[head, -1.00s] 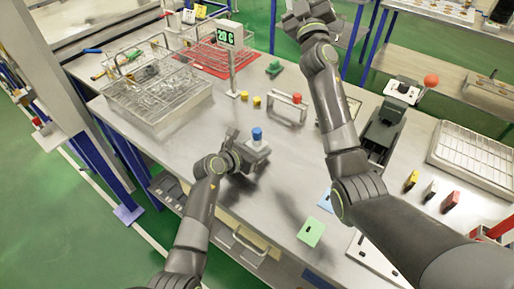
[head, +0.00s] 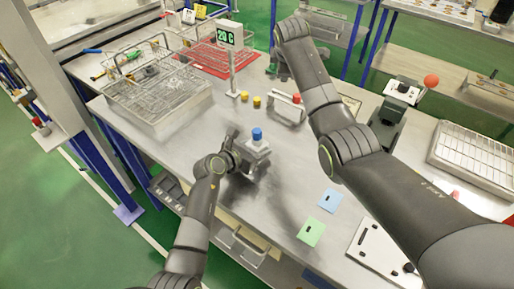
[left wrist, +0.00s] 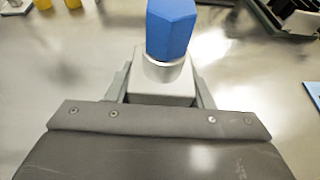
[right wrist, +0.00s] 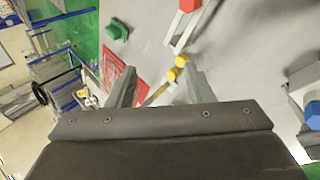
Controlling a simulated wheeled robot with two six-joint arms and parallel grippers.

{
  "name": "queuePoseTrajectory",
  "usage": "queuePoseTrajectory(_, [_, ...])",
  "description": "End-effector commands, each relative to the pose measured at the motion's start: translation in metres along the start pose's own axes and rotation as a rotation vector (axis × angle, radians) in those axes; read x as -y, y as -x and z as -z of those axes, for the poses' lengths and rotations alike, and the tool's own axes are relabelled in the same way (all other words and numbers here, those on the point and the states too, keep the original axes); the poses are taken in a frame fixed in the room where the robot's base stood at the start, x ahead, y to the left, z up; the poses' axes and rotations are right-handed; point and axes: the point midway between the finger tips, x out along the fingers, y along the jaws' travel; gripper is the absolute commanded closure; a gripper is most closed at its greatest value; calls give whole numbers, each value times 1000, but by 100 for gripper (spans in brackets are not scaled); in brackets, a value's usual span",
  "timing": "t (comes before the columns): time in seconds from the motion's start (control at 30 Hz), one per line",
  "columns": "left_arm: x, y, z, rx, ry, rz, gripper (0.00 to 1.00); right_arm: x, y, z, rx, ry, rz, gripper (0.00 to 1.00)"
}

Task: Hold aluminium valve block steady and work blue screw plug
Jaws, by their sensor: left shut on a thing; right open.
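The aluminium valve block (head: 254,150) is a pale grey block near the middle of the bench. The blue screw plug (head: 257,134) sits upright on top of it; its hexagonal head (left wrist: 171,28) fills the upper middle of the left wrist view. My left gripper (left wrist: 162,92) is shut on the block, with one finger on each side below the plug. My right gripper (right wrist: 160,88) is open with nothing between its fingers. In the head view it is toward the back of the bench, partly hidden by my arm, well apart from the plug.
A wire basket (head: 157,112) and a red mat (head: 213,58) are at the back left. A display post (head: 233,65), two small yellow parts (head: 257,101) and a red-topped handle frame (head: 288,108) stand behind the block. Blue (head: 330,201) and green (head: 311,232) cards lie to the front right.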

Motion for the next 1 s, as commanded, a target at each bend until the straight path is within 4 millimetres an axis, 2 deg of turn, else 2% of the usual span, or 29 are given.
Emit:
queuePoseTrajectory(0.2, [0,0,1,-2,0,0,90,58,16,27,-143,350,356,53])
queuePoseTrajectory(0.4, [0,0,1,-2,0,0,90,98,46,44,-340,640,595,53])
queuePoseTrajectory(0.6, [0,0,1,-2,0,0,90,117,66,50,-477,799,707,53])
queuePoseTrajectory(0.7, [0,0,1,-2,0,0,90,121,69,51,-504,828,725,53])
queuePoseTrajectory(1.0, [0,0,1,-2,0,0,90,146,49,55,-509,833,729,53])
